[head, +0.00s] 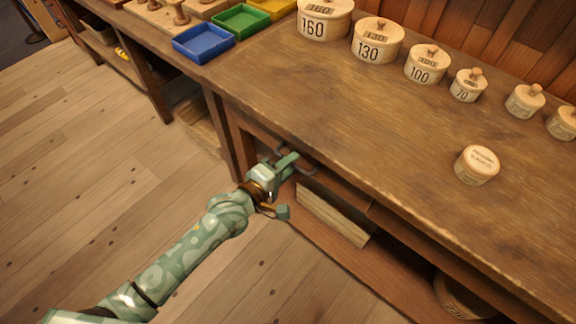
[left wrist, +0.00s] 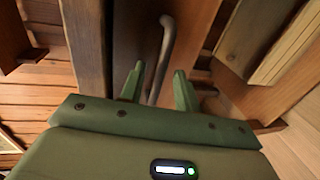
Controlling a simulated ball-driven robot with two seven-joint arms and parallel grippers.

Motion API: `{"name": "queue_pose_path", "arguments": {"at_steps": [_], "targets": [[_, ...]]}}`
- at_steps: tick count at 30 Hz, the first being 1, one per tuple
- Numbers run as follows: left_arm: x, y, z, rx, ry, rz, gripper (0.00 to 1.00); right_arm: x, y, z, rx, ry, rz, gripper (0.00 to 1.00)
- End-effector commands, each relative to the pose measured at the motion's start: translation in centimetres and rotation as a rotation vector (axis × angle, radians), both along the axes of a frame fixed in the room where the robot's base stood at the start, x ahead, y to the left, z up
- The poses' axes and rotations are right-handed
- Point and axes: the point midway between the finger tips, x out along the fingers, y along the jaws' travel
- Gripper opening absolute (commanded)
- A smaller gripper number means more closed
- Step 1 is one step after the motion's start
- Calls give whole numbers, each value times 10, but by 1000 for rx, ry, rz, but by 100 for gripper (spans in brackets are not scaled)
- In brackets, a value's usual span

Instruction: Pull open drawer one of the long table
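The long table (head: 300,95) runs from the top left to the lower right of the head view. Under its top edge a curved metal drawer handle (head: 312,171) sticks out, partly hidden by my left gripper (head: 289,163). In the left wrist view the handle (left wrist: 165,45) is a grey bar in front of a dark brown drawer front (left wrist: 130,28). There my left gripper's two green fingers (left wrist: 158,82) stand apart, with the bar's lower end between them, a gap on each side. The drawer front looks flush with the table; its number is not visible. My right gripper is not in view.
Lidded round boxes marked 160 (head: 325,20), 130 (head: 377,42) and others stand along the back of the tabletop. One round box (head: 477,166) stands nearer the front. Boards (head: 335,215) lie on the lower shelf. The floor at left is clear.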

Motion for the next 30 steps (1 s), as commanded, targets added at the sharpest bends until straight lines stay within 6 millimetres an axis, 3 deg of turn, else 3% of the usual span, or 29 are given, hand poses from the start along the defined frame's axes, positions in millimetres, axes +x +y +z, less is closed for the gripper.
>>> {"name": "queue_pose_path", "arguments": {"at_steps": [6,9,10,20,26,30], "targets": [[0,0,0,0,0,0,32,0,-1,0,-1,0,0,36],[0,0,0,0,0,0,4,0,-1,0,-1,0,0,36],[0,0,0,0,0,0,0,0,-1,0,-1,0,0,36],[-6,4,1,1,0,0,0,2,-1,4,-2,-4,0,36],[-28,21,3,5,0,-1,0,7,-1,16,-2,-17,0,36],[-55,40,4,6,2,-2,0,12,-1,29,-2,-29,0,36]]}}
